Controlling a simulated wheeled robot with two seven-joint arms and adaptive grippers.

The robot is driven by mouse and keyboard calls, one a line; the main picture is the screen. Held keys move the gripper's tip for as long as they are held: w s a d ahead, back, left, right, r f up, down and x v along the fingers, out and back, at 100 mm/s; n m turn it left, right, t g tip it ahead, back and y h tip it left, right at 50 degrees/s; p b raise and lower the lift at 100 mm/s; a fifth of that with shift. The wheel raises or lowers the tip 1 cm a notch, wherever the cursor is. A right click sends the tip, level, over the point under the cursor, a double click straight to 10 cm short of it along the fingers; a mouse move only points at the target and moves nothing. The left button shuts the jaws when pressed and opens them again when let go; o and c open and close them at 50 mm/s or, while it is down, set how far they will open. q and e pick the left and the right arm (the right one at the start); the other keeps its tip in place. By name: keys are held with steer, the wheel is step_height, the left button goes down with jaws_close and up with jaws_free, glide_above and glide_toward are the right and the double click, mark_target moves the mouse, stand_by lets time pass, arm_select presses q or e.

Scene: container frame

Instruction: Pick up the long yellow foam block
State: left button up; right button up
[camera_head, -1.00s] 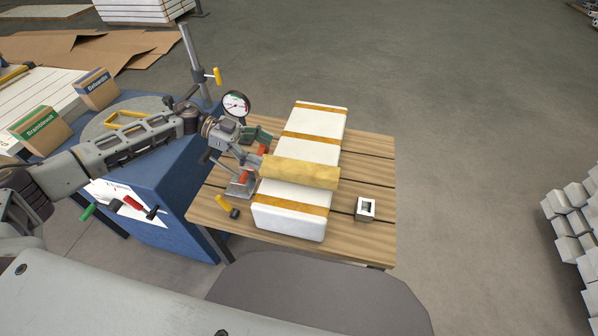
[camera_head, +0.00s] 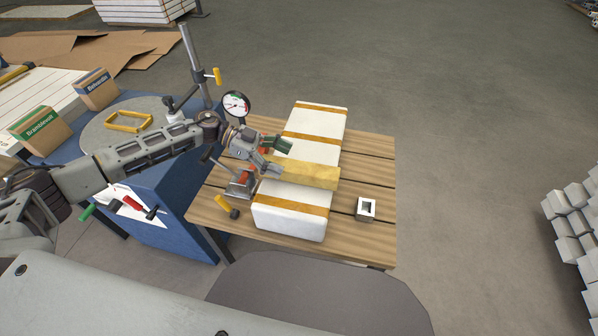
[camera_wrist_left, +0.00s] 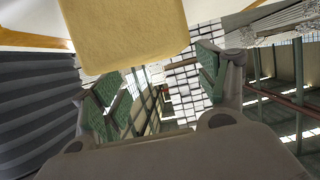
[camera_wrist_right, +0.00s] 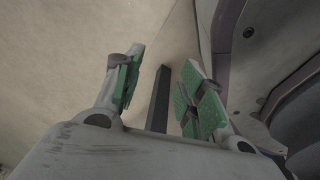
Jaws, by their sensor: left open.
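The long yellow foam block (camera_head: 308,173) lies crosswise on a white block with orange bands (camera_head: 290,228) on the slatted wooden table. My left gripper (camera_head: 276,153) is at the left end of the foam block, with its fingers apart. In the left wrist view the yellow block (camera_wrist_left: 125,35) is large at the top, and the open left fingers (camera_wrist_left: 160,90) hold nothing between them. Whether a finger touches the block cannot be told. My right gripper (camera_wrist_right: 160,85) shows only in the right wrist view, open and empty.
A dial gauge (camera_head: 236,104) on a stand rises behind my left gripper. A grey tool with a red part (camera_head: 241,184), a yellow-handled tool (camera_head: 227,206) and a small hollow grey block (camera_head: 365,208) are on the table (camera_head: 375,168). The table's right side is mostly clear.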

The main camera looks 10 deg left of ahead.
mark_target(296, 167)
arm_select(q)
steer(key=x, duration=0.3)
steer(key=shift+d+f, duration=0.2)
steer(key=shift+f, duration=0.1)
steer(key=shift+d+f, duration=0.25)
steer(key=shift+d, duration=0.4)
arm_select(e)
steer(key=shift+w+a+r, duration=0.25)
steer(key=shift+w+a, duration=0.25)
steer(key=shift+w, duration=0.3)
steer(key=shift+s, duration=0.15)
arm_select(q)
steer(key=shift+s, duration=0.1)
steer(key=c, duration=0.9)
arm_select(e)
steer(key=shift+d, duration=0.45)
